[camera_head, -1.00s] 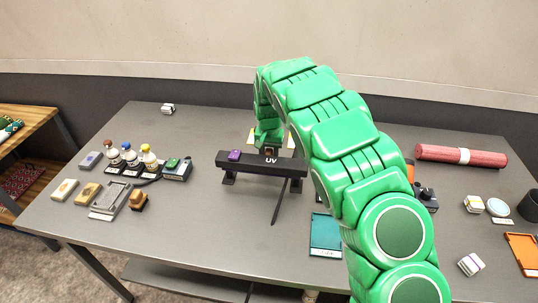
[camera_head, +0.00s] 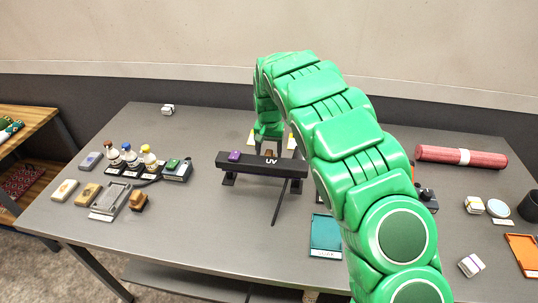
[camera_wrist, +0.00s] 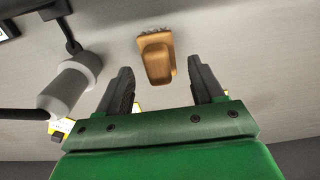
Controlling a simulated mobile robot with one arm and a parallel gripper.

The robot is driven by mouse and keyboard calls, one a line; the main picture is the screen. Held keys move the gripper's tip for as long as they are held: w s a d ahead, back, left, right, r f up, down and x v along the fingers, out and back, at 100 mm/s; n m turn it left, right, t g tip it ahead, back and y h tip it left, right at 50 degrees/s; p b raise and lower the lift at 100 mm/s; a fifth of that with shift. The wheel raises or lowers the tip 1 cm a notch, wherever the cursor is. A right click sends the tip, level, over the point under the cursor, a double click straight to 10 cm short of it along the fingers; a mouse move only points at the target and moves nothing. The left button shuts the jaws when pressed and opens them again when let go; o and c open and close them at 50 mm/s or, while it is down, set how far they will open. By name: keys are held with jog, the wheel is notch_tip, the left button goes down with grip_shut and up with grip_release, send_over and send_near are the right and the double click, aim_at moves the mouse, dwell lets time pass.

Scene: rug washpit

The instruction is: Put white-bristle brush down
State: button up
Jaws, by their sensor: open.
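A brush with an orange-brown wooden back (camera_wrist: 157,58) lies on the grey table in the wrist view. A short row of bristles shows at its far edge, too small to judge their colour. My gripper (camera_wrist: 161,72) is open, with one dark finger on each side of the brush's near end and gaps between. In the head view the brush (camera_head: 270,153) is a small brown patch behind the black UV bar, mostly hidden. My gripper (camera_head: 270,146) is just above it there.
The black UV bar (camera_head: 262,165) stands in front of the brush, with a purple item (camera_head: 234,156) on it. A teal tray (camera_head: 325,236) and red roll (camera_head: 462,156) are at right.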

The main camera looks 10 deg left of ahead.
aim_at(271, 151)
notch_tip(271, 151, up, 9)
jog(key=shift+f, duration=0.2)
jog(key=shift+r, duration=0.3)
jog(key=s+d+r, duration=0.7)
jog(key=s+d, duration=0.3)
jog(key=s+d+r, duration=0.7)
jog(key=s+d, duration=0.3)
jog(key=d, duration=0.1)
jog(key=s+d+f+g, duration=0.1)
jog(key=s+d+f, duration=0.1)
jog(key=s, duration=1.3)
jog(key=s+d+f, duration=0.2)
jog(key=s+d, duration=0.2)
jog(key=s, duration=1)
jog(key=shift+s+d+g, duration=0.2)
jog(key=shift+s+g, duration=0.2)
